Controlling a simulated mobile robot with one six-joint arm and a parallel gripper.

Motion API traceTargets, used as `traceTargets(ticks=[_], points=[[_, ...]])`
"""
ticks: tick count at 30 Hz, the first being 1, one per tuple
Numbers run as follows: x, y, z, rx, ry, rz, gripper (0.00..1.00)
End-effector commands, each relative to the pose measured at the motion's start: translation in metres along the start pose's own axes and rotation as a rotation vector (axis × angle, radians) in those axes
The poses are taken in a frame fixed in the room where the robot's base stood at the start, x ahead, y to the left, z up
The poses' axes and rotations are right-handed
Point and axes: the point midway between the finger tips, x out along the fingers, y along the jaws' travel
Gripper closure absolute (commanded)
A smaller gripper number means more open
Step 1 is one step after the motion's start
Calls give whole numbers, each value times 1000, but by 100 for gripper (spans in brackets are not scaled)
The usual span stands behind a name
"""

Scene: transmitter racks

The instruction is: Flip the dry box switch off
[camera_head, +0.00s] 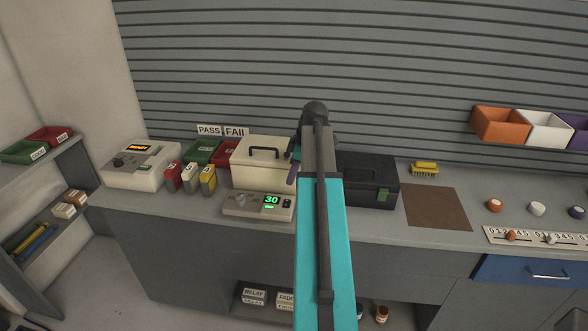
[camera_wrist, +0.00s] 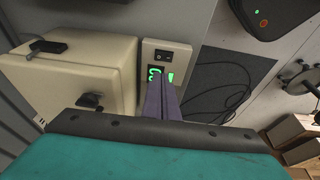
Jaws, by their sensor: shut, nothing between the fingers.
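The dry box (camera_head: 262,160) is a cream box with a dark handle on the counter. Its low control unit (camera_head: 240,204) stands in front, with a lit green "30" display (camera_head: 271,201). A small black rocker switch (camera_head: 287,203) sits at the unit's right end. In the wrist view the switch (camera_wrist: 162,57) shows beyond my fingertips, beside the cream box (camera_wrist: 70,75). My gripper (camera_head: 292,174) is shut and empty; its purple fingers (camera_wrist: 160,88) cover part of the green display. I cannot tell whether the fingertips touch the unit.
A black case (camera_head: 367,180) stands right of the dry box. A brown mat (camera_head: 437,208) lies on the right. Black cable (camera_wrist: 215,92) shows in the wrist view.

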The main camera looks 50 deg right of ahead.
Motion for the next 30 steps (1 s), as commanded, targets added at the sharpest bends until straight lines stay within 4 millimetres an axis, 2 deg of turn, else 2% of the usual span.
traceTargets(ticks=[14,30], points=[[45,-1,0,1,0,-1,100],[79,3,11,0,0,0,100]])
